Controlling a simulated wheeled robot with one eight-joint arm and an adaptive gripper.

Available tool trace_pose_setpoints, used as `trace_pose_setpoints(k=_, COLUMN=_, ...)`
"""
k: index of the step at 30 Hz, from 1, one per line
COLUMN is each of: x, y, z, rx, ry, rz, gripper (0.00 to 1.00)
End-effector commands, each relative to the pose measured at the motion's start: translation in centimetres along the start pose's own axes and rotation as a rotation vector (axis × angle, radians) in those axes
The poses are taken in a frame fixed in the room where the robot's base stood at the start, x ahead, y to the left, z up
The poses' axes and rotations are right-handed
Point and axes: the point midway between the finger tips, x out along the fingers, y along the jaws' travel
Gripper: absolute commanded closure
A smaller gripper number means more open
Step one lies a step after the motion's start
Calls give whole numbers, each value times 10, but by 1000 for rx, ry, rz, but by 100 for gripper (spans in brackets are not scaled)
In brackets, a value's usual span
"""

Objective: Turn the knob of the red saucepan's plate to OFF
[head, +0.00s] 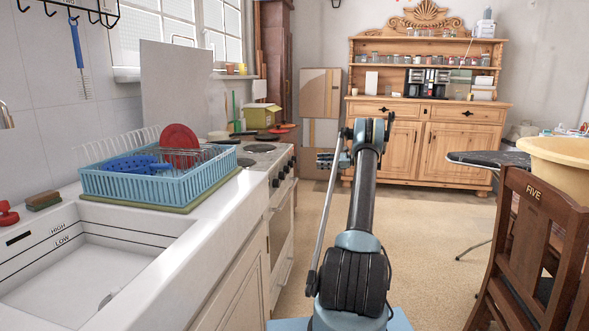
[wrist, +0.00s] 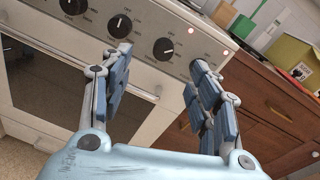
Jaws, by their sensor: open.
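My gripper (wrist: 161,66) is open and empty in the wrist view, its two fingers spread in front of the stove's front panel. The right knob appears between the fingertips, with no clear contact. Two small lit lights (wrist: 221,51) sit right of it. In the head view the stove (head: 262,149) is at centre left, with my gripper (head: 326,160) to its right.
A blue dish rack (head: 150,184) with a red plate (head: 180,138) stands beside the sink (head: 90,262). A green box (head: 262,116) is beyond the stove. A wooden dresser (head: 430,140) stands at the back, a chair (head: 525,245) at right. The floor between is clear.

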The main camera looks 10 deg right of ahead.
Motion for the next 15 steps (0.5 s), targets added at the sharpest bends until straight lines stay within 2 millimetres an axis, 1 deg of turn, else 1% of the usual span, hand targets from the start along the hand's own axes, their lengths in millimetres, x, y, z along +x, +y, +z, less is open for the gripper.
trace_pose_setpoints(k=1, x=-5, y=-3, z=-11, rx=14, ry=-17, rz=-6, gripper=44)
trace_pose_setpoints(k=3, x=-10, y=-5, z=-22, rx=33, ry=-40, rz=-12, gripper=44)
trace_pose_setpoints(k=6, x=-15, y=-7, z=-32, rx=50, ry=-63, rz=-18, gripper=44)
trace_pose_setpoints(k=11, x=-17, y=-8, z=-38, rx=63, ry=-78, rz=-21, gripper=44)
trace_pose_setpoints(k=15, x=-6, y=-8, z=-38, rx=63, ry=-79, rz=-20, gripper=44)
